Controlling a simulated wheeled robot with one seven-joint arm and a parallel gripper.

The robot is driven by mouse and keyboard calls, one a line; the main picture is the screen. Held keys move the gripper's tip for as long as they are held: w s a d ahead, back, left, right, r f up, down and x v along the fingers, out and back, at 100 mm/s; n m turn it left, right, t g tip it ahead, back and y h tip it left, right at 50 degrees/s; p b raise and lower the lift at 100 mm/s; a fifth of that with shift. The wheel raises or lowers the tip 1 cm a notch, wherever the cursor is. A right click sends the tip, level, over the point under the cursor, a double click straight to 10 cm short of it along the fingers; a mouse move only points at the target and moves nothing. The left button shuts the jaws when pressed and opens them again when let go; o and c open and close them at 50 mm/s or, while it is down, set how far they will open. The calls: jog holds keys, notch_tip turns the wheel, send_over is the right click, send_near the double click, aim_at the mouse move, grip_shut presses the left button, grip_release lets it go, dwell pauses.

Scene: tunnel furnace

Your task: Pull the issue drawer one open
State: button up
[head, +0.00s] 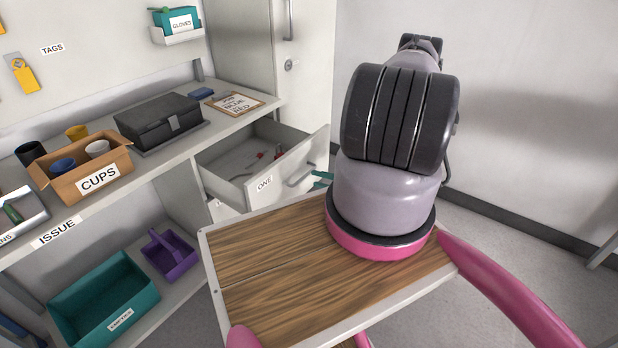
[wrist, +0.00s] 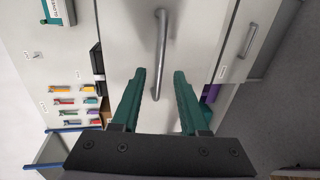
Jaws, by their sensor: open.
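The issue drawer labelled ONE (head: 265,184) stands pulled out from under the counter in the head view, with its inside showing. Its front carries a bar handle (head: 301,174). In the wrist view the handle (wrist: 161,50) runs up the picture on the pale drawer front (wrist: 122,40). My gripper (wrist: 160,72) is open, with its two green fingers on either side of the handle's near end in the picture. I cannot tell whether they touch it. In the head view my arm hides most of the gripper; only a bit of green shows just right of the handle.
A second handle (wrist: 252,42) shows on a front at the right of the wrist view. A box of cups (head: 80,165) and a black case (head: 160,122) stand on the counter. A teal bin (head: 105,300) and a purple caddy (head: 168,254) sit below.

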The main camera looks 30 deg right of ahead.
jog(key=shift+v, duration=2.15)
jog(key=w+a+r+n+g+y, duration=0.2)
jog(key=a+r+n+g, duration=0.15)
jog(key=r+n, duration=0.55)
jog(key=w+a+r+n+g+y, duration=0.1)
jog(key=a+r+n+g, duration=0.4)
jog(key=r, duration=0.7)
jog(key=w+a+r+n+g+y, duration=0.2)
jog(key=r+n+g, duration=0.1)
jog(key=r+n, duration=0.65)
jog(key=s+a+r+n+t+h, duration=0.1)
jog(key=s+a+r+n+h, duration=0.1)
jog(key=s+r+n, duration=0.3)
jog(key=s+a+r+n+t+h, duration=0.2)
jog(key=s+r+n+h, duration=0.3)
jog(key=r+n, duration=0.4)
jog(key=s+a+r+n+t+h, duration=0.1)
jog(key=s+r+n, duration=0.4)
jog(key=r, duration=0.7)
jog(key=shift+s+a+r+n+t+h, duration=0.25)
jog(key=shift+s+a+n+t+h, duration=0.2)
jog(key=shift+n+h, duration=0.65)
